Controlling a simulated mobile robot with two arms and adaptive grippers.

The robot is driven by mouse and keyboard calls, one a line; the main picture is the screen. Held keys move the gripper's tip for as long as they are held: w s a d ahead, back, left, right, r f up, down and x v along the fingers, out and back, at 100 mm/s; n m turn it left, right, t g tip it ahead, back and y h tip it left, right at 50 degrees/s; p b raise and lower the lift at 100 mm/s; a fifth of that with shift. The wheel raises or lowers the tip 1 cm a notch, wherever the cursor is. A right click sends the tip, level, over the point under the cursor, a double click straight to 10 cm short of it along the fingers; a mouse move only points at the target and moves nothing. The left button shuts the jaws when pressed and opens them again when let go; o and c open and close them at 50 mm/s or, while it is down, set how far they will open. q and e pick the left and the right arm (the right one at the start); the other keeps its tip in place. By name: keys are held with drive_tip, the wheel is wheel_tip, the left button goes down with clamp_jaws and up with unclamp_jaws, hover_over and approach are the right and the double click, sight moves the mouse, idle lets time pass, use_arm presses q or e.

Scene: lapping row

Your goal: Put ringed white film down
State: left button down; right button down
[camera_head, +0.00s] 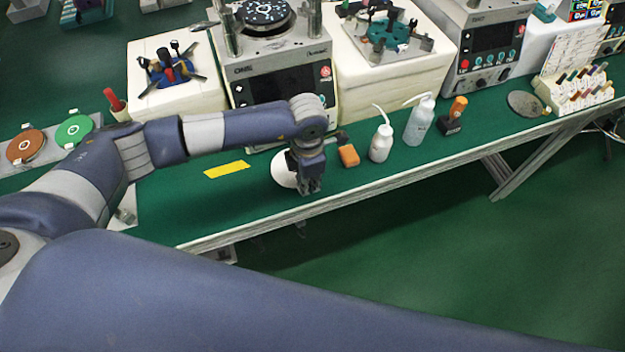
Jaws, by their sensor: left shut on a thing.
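The white film (281,169) is a round white piece at the front part of the green bench. It shows to the left of my left gripper (309,187), which hides its right side. My left gripper points down near the bench's front edge and is shut on the film. I cannot make out a ring on it, nor whether it touches the bench top. My right gripper is out of view.
On the green bench (225,205), a yellow strip (227,169) lies left of the film. A lapping machine (275,75) stands behind. The bench front left is clear.

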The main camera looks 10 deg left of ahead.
use_arm(q)
drive_tip(key=shift+w+d, duration=0.35)
drive_tip(key=shift+w, duration=0.4)
drive_tip(key=shift+w+f, duration=0.1)
drive_tip(key=shift+f, duration=0.1)
wheel_tip(320, 180, down, 3)
drive_tip(key=shift+f+p, duration=0.15)
drive_tip(key=shift+p, duration=0.65)
drive_tip(key=c, duration=2.1)
unclamp_jaws()
drive_tip(key=shift+f, duration=0.15)
drive_tip(key=o, duration=0.5)
drive_tip(key=shift+c, duration=0.2)
